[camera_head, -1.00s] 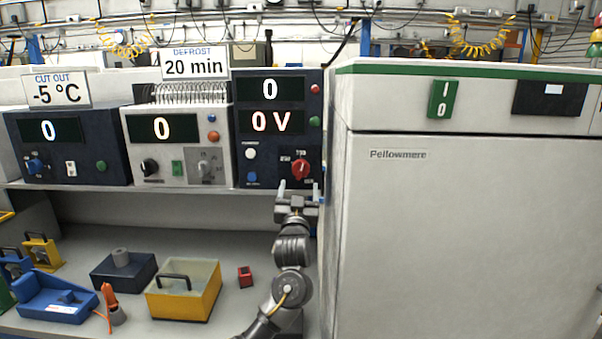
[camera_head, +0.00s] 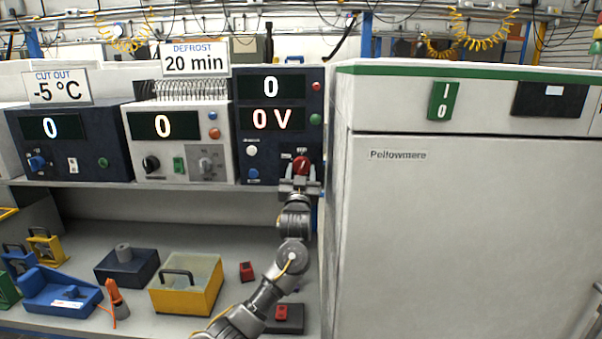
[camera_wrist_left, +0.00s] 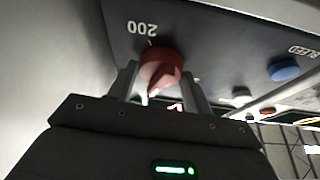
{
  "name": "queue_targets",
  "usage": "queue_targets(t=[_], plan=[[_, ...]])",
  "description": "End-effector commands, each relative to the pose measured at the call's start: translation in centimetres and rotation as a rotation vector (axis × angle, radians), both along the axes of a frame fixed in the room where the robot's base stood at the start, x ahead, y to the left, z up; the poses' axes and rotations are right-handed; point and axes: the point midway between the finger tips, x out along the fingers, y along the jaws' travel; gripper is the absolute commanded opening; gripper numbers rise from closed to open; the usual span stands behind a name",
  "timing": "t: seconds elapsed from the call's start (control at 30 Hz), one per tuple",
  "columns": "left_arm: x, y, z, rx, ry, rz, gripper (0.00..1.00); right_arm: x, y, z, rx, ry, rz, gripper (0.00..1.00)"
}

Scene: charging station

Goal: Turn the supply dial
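The supply dial is a red knob (camera_head: 301,165) with a white pointer mark, low on the dark blue supply unit (camera_head: 243,145). The unit's displays read 0 and 0 V. My left gripper (camera_head: 300,174) is in front of the dial, one finger on each side of it. In the left wrist view the red knob (camera_wrist_left: 160,66) sits between the two fingers of the left gripper (camera_wrist_left: 162,80), which are apart. Whether both fingers touch it is not clear. An upside-down 200 label shows beside the knob. My right gripper is not in view.
A white button (camera_head: 252,151) and a blue one (camera_head: 253,174) are left of the dial. A tall white cabinet (camera_head: 460,230) stands close on the right. Below the shelf are a yellow box (camera_head: 185,300) and a small red item (camera_head: 246,271).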

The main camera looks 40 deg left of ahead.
Motion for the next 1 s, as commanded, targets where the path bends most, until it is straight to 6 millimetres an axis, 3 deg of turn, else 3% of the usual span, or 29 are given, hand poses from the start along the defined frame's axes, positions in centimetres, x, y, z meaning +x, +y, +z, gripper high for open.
queue_targets(t=[0.03, 0.1, 0.5, 0.8, 0.83, 1.0], plan=[[0.0, 0.0, 0.0, 0.0, 0.0, 0.0, 0.36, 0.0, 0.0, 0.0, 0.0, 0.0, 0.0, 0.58], [0.0, 0.0, 0.0, 0.0, 0.0, 0.0, 0.27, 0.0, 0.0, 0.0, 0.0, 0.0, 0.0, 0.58], [0.2, -0.2, -0.1, -0.206, -0.155, 0.0, 0.27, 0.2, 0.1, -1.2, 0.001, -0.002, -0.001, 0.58], [0.2, -0.2, 0.0, -0.215, -0.164, -0.001, 0.27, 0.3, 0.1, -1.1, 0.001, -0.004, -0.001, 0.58], [0.2, -0.2, 0.0, -0.215, -0.163, 0.0, 0.52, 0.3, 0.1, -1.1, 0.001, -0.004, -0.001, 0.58], [0.2, -0.2, 0.0, -0.215, -0.163, 0.0, 0.71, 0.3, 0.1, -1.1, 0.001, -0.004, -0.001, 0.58]])
